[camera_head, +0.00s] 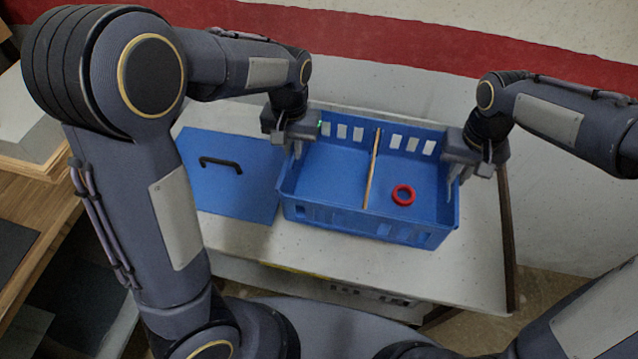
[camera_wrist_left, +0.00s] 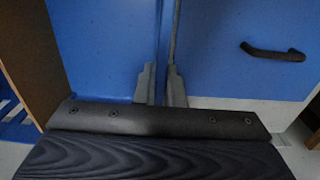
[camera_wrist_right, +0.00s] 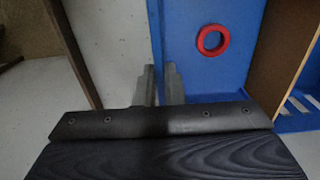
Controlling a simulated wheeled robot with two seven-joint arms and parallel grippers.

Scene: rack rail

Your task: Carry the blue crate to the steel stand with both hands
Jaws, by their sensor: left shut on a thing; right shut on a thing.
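The blue crate (camera_head: 350,222) stands level on a pale speckled tabletop (camera_head: 400,280). It has a thin wooden divider (camera_head: 372,168) and a red ring (camera_head: 403,203) on its floor, right of the divider. My left gripper (camera_head: 297,150) is shut on the crate's left wall; the left wrist view shows the wall's edge between the fingers (camera_wrist_left: 159,85). My right gripper (camera_head: 455,172) is shut on the right wall, also seen between the fingers in the right wrist view (camera_wrist_right: 160,85). I cannot pick out the steel stand with certainty.
A flat blue panel (camera_head: 240,195) with a black handle (camera_head: 220,164) lies left of the crate. A wooden bench (camera_head: 35,220) with pale boards (camera_head: 25,120) is at the far left. A wall with a red band (camera_head: 400,45) is behind. The tabletop's right edge is near the crate.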

